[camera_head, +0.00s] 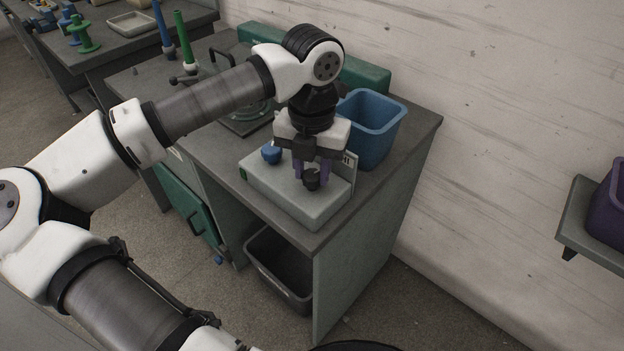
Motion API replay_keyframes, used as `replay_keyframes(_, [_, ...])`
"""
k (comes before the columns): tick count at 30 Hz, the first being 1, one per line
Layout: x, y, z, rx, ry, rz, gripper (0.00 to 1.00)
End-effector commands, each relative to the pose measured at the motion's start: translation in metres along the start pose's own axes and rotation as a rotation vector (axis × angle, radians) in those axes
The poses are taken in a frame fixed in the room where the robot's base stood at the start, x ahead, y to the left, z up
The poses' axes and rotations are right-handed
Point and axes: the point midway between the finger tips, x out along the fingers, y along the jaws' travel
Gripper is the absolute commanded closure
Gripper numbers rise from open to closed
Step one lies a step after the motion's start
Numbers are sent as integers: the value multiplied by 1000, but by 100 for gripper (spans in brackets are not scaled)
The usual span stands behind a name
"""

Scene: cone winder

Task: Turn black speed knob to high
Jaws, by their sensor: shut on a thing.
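The black speed knob (312,182) stands on the top of a pale grey control box (290,205) near the right end of the workbench. My gripper (312,175) points down over the box, and its purple fingers are shut on the black knob. The fingers and wrist partly hide the knob and the box's back panel, so the knob's setting cannot be read. A blue knob (271,154) sits on the same box, to the left of my gripper and apart from it.
A blue bin (375,125) stands close behind my gripper on the bench (405,150). Green and blue upright spindles (184,40) rise farther left. A dark bin (280,270) is under the bench. A wall shelf (580,225) with a purple bin (607,205) is at the right.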

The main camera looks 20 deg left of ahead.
Motion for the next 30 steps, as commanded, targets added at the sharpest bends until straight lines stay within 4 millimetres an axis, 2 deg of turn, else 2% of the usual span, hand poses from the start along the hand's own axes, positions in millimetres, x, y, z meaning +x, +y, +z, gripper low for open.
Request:
replay_keyframes(12, [1,0,1,264,-2,0,91])
replay_keyframes(30, [-1,0,1,338,-3,0,91])
